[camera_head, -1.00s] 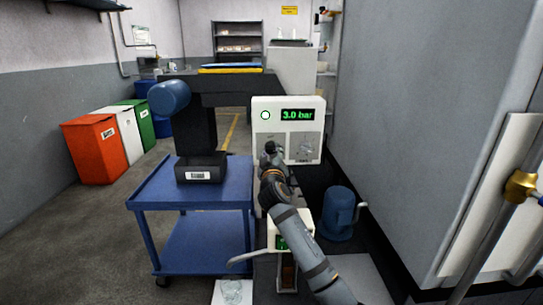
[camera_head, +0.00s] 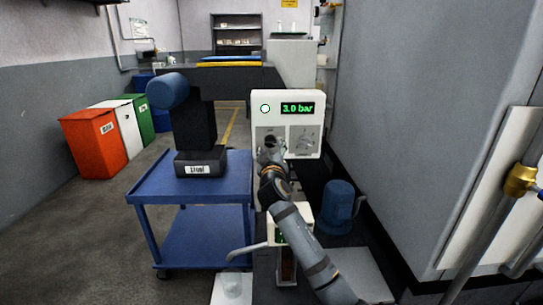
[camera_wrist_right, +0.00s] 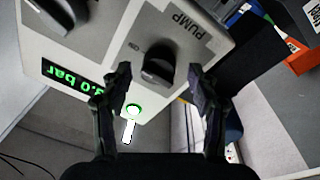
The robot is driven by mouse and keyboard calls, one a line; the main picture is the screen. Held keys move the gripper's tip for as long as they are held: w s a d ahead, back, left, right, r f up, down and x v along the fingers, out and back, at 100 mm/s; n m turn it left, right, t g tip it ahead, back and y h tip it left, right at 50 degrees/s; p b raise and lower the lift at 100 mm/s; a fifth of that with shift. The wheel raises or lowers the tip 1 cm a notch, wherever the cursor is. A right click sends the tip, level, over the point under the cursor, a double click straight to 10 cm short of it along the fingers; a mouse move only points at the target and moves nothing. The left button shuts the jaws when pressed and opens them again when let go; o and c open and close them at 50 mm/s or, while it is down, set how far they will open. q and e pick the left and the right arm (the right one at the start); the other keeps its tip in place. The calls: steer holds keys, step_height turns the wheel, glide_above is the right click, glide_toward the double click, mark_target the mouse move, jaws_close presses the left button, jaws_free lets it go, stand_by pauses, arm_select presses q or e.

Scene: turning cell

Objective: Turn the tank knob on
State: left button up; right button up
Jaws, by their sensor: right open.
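A white control box (camera_head: 287,96) faces me with a green "3.0 bar" display (camera_head: 297,108) and a lit round lamp (camera_head: 265,109). Two grey plates below carry knobs. The dark left knob (camera_head: 270,141) is partly covered by my right gripper (camera_head: 270,155). The right knob (camera_head: 305,139) is clear. In the right wrist view the box is upside down; the "PUMP" knob (camera_wrist_right: 158,68) lies beyond and between my open fingers. I cannot tell whether they touch it. The other knob (camera_wrist_right: 55,14) is at the upper left edge; its label is unreadable. My left gripper is out of view.
A blue cart (camera_head: 200,180) with a dark machine on it stands left of the box. A blue motor-like unit (camera_head: 339,205) stands low on the right, by a large grey cabinet (camera_head: 420,130). Coloured bins (camera_head: 93,145) line the left wall.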

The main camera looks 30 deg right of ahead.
steer(key=v, duration=1.1)
steer(key=shift+f, duration=0.1)
